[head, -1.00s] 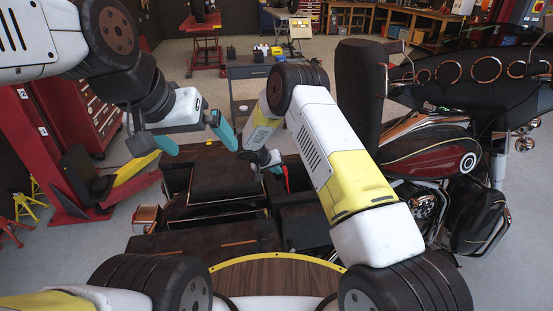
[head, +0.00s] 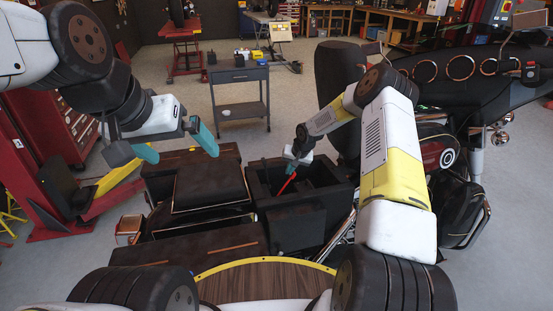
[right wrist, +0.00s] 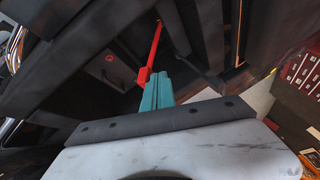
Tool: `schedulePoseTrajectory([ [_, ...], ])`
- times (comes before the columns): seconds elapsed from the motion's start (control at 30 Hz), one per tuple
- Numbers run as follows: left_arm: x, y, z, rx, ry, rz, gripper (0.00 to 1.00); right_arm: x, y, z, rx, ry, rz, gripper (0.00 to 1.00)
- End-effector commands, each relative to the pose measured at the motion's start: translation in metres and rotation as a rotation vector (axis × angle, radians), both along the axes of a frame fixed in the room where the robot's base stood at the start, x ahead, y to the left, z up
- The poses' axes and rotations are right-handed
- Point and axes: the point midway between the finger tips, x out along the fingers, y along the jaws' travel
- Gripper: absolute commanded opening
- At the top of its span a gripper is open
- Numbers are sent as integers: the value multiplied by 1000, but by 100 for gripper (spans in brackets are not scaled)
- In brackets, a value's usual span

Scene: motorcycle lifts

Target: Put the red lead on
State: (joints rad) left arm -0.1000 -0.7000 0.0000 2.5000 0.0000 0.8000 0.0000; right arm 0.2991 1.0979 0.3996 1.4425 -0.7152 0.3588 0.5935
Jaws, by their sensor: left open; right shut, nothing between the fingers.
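The red lead (head: 287,185) slants down inside an open black compartment (head: 262,183) in the middle of the head view. In the right wrist view the red lead (right wrist: 153,52) runs up from beside the teal fingers, its thicker end close against them. My right gripper (head: 292,167) is shut and reaches into the compartment; its closed fingers (right wrist: 157,88) show beside the lead, not around it. A dark block (right wrist: 110,62) with a small red mark sits there; I cannot tell if the lead touches it. My left gripper (head: 170,160) is open and empty, above the left side.
A dark padded seat or lid (head: 208,186) lies left of the compartment. A motorcycle (head: 445,150) stands at the right. A red lift post (head: 35,160) is at the left.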

Motion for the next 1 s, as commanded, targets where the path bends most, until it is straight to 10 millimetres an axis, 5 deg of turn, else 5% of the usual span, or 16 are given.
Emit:
schedulePoseTrajectory([
  [0.53,0,0,0,0,0,0,100,8,-67,-53,491,97,-57,0],
  [1.0,0,0,0,0,0,0,100,8,-86,-86,484,98,-49,0],
])
